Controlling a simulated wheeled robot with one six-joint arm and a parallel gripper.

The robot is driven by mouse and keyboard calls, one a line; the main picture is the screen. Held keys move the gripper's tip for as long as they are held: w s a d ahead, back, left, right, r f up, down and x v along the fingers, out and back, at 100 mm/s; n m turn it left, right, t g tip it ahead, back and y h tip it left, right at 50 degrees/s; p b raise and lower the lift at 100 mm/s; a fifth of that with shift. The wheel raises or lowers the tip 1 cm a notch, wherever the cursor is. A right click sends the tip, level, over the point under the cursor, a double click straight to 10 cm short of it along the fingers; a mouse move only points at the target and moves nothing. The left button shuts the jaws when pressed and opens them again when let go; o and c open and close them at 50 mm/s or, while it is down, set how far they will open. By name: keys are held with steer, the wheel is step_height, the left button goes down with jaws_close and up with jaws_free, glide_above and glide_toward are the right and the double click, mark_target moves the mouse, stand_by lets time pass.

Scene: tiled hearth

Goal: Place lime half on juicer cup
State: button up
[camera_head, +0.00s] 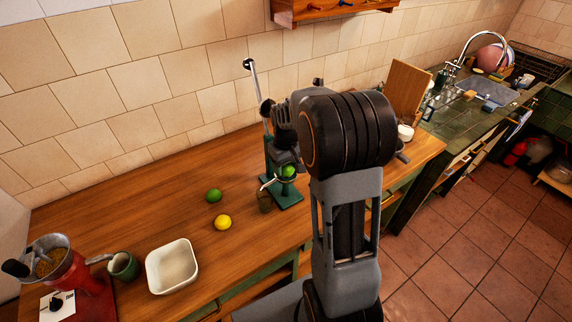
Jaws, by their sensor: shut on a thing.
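A green manual juicer (290,199) stands on the wooden counter near the wall, with its lever (256,88) raised. My gripper (286,162) is at the juicer, partly hidden by my own arm. It is shut on a bright green lime half (289,171), held low in front of the juicer's upright. The juicer cup is mostly hidden around the lime half and gripper, so I cannot tell whether the lime touches it.
A whole lime (214,195), a lemon (223,222) and a small glass (265,201) stand left of or before the juicer. A wooden shelf (325,8) hangs above.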

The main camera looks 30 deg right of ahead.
mark_target(286, 165)
steer(key=shift+f, duration=0.1)
steer(key=shift+f, duration=0.15)
steer(key=o, duration=0.9)
step_height(286, 165, up, 12)
steer(key=b, duration=0.1)
steer(key=s+a+t, duration=0.2)
steer(key=s+a, duration=0.2)
steer(key=s, duration=0.4)
steer(key=s+a+f+m+t, duration=0.1)
steer(key=s+a+t, duration=0.1)
steer(key=s+a, duration=0.3)
steer(key=s, duration=0.3)
steer(key=shift+s+a+t, duration=0.15)
steer(key=shift+a+t, duration=0.05)
steer(key=shift+t, duration=0.1)
